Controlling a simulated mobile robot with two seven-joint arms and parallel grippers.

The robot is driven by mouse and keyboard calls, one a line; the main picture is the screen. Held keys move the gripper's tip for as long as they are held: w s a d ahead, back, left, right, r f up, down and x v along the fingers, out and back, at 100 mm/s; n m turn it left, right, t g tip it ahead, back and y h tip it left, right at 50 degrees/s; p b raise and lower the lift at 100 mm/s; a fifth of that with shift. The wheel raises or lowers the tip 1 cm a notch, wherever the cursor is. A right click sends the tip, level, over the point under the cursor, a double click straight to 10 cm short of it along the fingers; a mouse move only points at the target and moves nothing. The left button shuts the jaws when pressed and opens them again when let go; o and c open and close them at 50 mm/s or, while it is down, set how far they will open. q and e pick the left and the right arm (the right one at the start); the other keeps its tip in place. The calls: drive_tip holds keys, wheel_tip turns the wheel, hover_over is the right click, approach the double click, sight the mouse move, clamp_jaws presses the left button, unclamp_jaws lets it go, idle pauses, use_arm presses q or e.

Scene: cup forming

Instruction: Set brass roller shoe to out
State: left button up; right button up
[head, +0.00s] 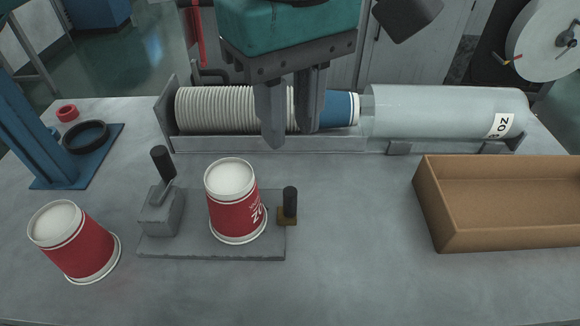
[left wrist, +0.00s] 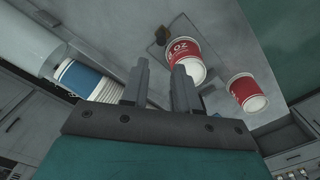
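The brass roller shoe (head: 287,220) is a small brownish block with an upright black handle (head: 290,201), at the right end of a grey fixture plate (head: 190,251). It also shows in the left wrist view (left wrist: 161,40). A red-and-white cup (head: 236,214) stands upside down on the plate, with the shoe close at its right side. My left gripper (head: 290,138) hangs above and behind the fixture, in front of the cup stack. Its two fingers are apart with nothing between them. My right gripper does not show.
A stack of white cups (head: 228,108) and a blue cup (head: 340,108) lie in a rear trough. A clear tube (head: 445,110) extends right. A grey block with a black lever (head: 161,165) flanks the cup. Another red cup (head: 75,241) stands left; a cardboard box (head: 435,218) right.

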sight(290, 187)
use_arm(q)
drive_tip(key=f, duration=1.2)
drive_tip(key=shift+s+f, duration=0.2)
drive_tip(key=shift+f, duration=0.05)
clamp_jaws()
